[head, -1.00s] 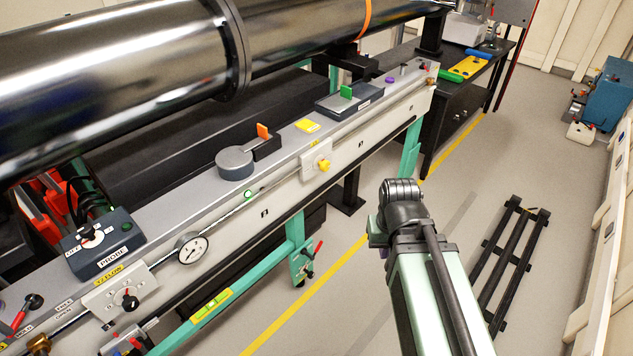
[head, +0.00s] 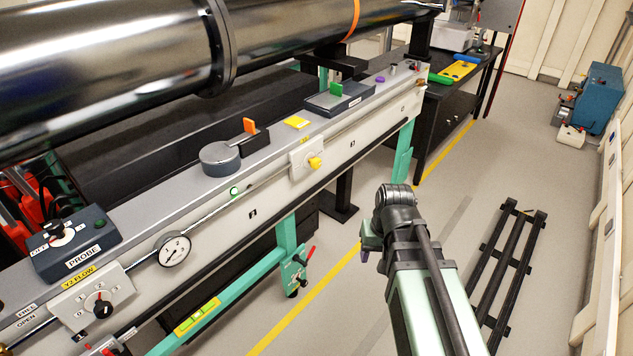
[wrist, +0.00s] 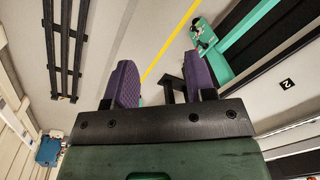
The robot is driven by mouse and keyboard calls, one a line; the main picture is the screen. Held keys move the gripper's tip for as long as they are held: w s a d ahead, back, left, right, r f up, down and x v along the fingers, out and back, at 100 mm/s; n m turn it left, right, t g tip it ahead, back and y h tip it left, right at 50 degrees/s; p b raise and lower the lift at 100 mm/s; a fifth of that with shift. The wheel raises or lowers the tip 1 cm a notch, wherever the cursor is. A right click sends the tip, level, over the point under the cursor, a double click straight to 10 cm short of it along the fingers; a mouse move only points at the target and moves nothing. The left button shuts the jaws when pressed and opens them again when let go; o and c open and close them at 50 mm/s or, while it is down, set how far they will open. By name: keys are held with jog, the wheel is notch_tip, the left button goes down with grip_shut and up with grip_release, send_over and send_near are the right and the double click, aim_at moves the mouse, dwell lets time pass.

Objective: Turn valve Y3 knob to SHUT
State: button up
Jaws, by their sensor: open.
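A yellow knob (head: 315,162) sits on a small pale plate (head: 303,170) on the front face of the long grey rail. A small yellow tag is above it, too small to read; I cannot confirm that it says Y3, nor read the knob's setting. My gripper shows in the wrist view (wrist: 162,82) with its two purple fingers wide apart and nothing between them. In the head view the gripper is mostly hidden by my arm, over the floor right of and below the knob, well apart from it. The yellow knob is not visible in the wrist view.
A Y2 FLOW plate (head: 92,300) with a black knob, a round gauge (head: 174,250) and a PROBE box (head: 75,245) are further left on the rail. A large dark pipe (head: 110,65) runs above. A black rack (head: 508,265) lies on the floor at right.

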jog(key=shift+o, duration=1.1)
jog(key=w+a+f+m+t+y+b, duration=0.1)
jog(key=w+a+f+y+b, duration=0.1)
jog(key=w+f+b, duration=0.3)
notch_tip(320, 180, down, 4)
jog(key=shift+w+f+m, duration=0.25)
jog(key=shift+w+m, duration=0.15)
jog(key=shift+w, duration=0.8)
jog(key=shift+o, duration=0.3)
jog(key=w+a+f+m+t+y+b, duration=0.1)
jog(key=w+a+f+m+y+b, duration=0.1)
jog(key=w+b, duration=0.3)
jog(key=shift+w+f+m+y, duration=0.4)
jog(key=shift+w+f+m, duration=0.15)
jog(key=shift+w, duration=0.15)
jog(key=m+t+y+b, duration=0.6)
jog(key=m+t, duration=0.4)
jog(key=m, duration=1.4)
send_near(319, 165)
jog(key=y+p, duration=0.1)
jog(key=x, duration=1.1)
jog(key=shift+w+a+f, duration=0.1)
jog(key=shift+w+f, duration=0.05)
jog(key=shift+w, duration=0.05)
jog(key=shift+c, duration=0.5)
jog(key=c, duration=0.8)
